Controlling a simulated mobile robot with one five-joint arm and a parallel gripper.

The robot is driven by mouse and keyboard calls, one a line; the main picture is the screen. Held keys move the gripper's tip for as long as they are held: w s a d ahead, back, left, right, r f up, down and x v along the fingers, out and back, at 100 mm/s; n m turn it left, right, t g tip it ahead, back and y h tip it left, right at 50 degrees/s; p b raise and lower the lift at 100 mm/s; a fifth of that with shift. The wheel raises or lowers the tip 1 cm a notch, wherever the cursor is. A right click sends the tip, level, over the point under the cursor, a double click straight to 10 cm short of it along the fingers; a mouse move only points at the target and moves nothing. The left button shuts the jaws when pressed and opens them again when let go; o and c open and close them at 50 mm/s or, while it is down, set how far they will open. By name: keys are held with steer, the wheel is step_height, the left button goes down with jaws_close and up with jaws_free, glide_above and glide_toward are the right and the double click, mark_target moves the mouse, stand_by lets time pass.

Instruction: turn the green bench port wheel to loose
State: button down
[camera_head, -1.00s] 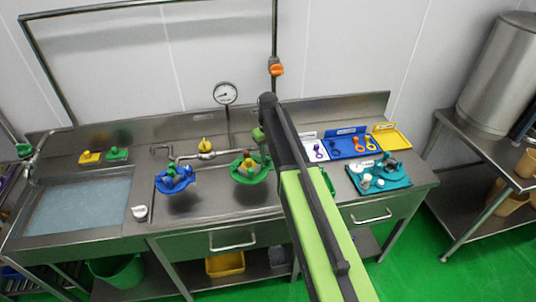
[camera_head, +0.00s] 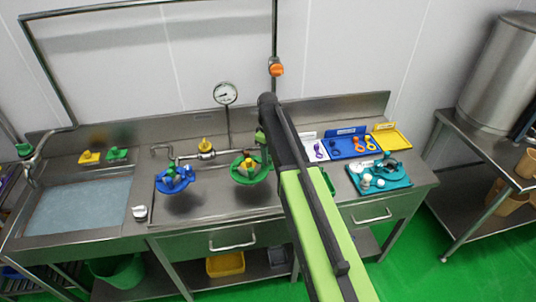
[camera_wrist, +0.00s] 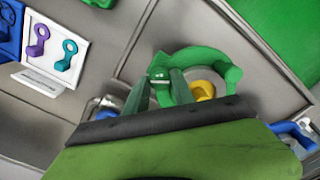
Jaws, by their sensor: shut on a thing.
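The green wheel (camera_head: 249,178) stands on the steel bench, with a yellow part at its middle. In the wrist view the green wheel (camera_wrist: 205,54) shows as a thick ring with a knob on its rim, and the yellow part (camera_wrist: 203,91) lies inside it. My gripper (camera_wrist: 160,80) is shut on the green wheel at the near left part of its rim. In the head view my arm covers the area just right of the wheel, and the fingers are mostly hidden.
A blue wheel (camera_head: 174,184) stands to the left on the same bench. A pressure gauge (camera_head: 225,93) and a yellow-handled valve (camera_head: 205,146) are behind. Coloured trays and a teal mat (camera_head: 395,181) lie to the right. A sink (camera_head: 78,207) is at the left.

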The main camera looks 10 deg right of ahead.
steer(key=c, duration=1.1)
jaws_free()
steer(key=shift+o, duration=0.2)
steer(key=shift+r, duration=0.1)
step_height(320, 180, up, 17)
steer(key=p, duration=1.7)
